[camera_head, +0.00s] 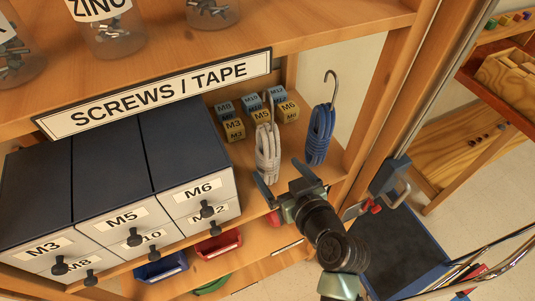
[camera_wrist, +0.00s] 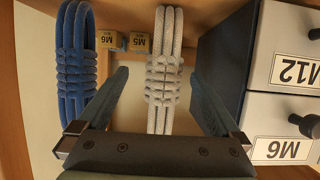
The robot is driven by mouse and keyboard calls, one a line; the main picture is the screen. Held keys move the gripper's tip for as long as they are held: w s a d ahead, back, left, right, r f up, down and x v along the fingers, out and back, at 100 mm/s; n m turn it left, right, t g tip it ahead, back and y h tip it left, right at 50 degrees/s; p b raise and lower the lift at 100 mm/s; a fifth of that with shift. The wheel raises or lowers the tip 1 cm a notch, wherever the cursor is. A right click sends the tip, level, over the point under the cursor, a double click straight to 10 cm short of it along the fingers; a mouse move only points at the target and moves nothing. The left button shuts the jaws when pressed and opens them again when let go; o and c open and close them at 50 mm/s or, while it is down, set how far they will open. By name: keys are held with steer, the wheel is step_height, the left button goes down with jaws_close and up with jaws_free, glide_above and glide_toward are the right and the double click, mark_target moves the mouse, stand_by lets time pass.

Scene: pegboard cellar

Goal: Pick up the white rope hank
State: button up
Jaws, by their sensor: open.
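The white rope hank (camera_head: 267,152) hangs upright by a hook in the shelf bay, between the drawer cabinet and the blue rope hank (camera_head: 320,133). In the wrist view the white rope hank (camera_wrist: 163,75) lies between the two fingers of my gripper (camera_wrist: 163,85), with a gap on each side. My gripper (camera_head: 284,183) is open and empty, just in front of the white hank's lower part in the head view. The blue rope hank (camera_wrist: 76,60) is left of my left finger in the wrist view.
The drawer cabinet (camera_head: 120,180) stands close on the left. Small labelled boxes (camera_head: 234,129) sit behind the hanks. A wooden post (camera_head: 385,95) bounds the bay on the right. Red (camera_head: 218,244) and blue bins (camera_head: 160,268) are on the shelf below.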

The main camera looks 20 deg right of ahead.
mark_target(268, 162)
steer(key=shift+w+a+f, duration=0.1)
steer(key=shift+w, duration=0.4)
steer(key=shift+a+p+x, duration=0.15)
steer(key=shift+p+x, duration=0.15)
steer(key=shift+x, duration=0.8)
steer(key=shift+a+p+x, duration=0.1)
steer(key=shift+p+x, duration=0.2)
steer(key=shift+x, duration=0.8)
steer(key=shift+s+f, duration=0.1)
jaws_close()
